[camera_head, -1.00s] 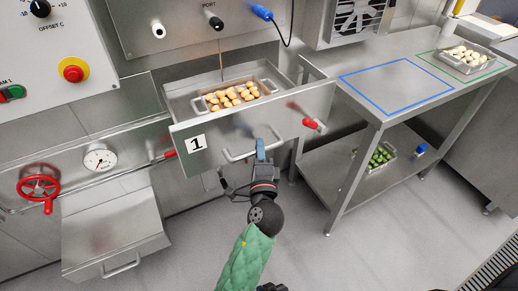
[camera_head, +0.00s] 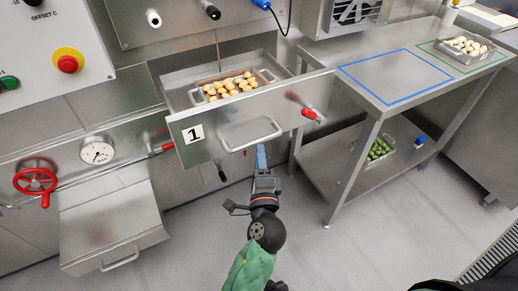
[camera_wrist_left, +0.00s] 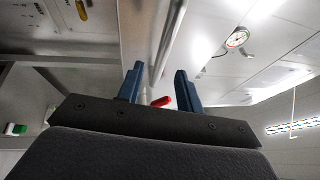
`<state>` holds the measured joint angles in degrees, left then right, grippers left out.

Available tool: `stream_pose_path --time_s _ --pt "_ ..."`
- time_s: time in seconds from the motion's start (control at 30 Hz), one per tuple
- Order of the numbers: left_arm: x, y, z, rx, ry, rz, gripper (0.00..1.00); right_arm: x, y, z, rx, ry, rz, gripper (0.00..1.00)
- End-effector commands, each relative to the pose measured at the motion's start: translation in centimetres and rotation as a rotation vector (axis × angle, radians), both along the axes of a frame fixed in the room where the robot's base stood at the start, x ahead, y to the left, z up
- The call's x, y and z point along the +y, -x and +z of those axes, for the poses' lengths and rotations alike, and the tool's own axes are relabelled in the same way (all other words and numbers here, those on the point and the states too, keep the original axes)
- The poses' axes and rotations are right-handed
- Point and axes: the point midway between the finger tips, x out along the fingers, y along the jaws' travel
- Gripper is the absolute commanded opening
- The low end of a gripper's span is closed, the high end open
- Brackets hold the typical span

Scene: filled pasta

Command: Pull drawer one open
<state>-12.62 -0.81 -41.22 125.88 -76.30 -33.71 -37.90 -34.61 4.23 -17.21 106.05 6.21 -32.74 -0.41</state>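Drawer one (camera_head: 290,122), a steel drawer with a "1" label (camera_head: 192,134), stands pulled out from the steel cabinet. Its bar handle (camera_head: 250,138) is on the front panel. A metal tray of filled pasta (camera_head: 232,86) lies inside. My left gripper (camera_head: 262,158) is just below and in front of the handle, seemingly apart from it. In the left wrist view its two blue fingers (camera_wrist_left: 157,88) stand apart with nothing clearly held. My right gripper does not show.
A steel table (camera_head: 400,75) with blue and green outlines stands right, bearing another pasta tray (camera_head: 464,49). Its lower shelf holds a tray of green items (camera_head: 379,149). A red valve wheel (camera_head: 35,181) and a steel box (camera_head: 112,226) are left. Floor in front is clear.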

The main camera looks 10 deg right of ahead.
Motion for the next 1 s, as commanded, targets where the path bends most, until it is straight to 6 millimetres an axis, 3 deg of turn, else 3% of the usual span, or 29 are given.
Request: stream_pose_path --time_s 0.3,1.0 --pt "0.2 2.2 -0.4 0.001 0.000 0.000 0.36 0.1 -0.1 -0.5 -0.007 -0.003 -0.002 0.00" --pt "0.2 2.2 -0.4 0.005 0.055 -0.010 0.36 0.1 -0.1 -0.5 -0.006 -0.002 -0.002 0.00"
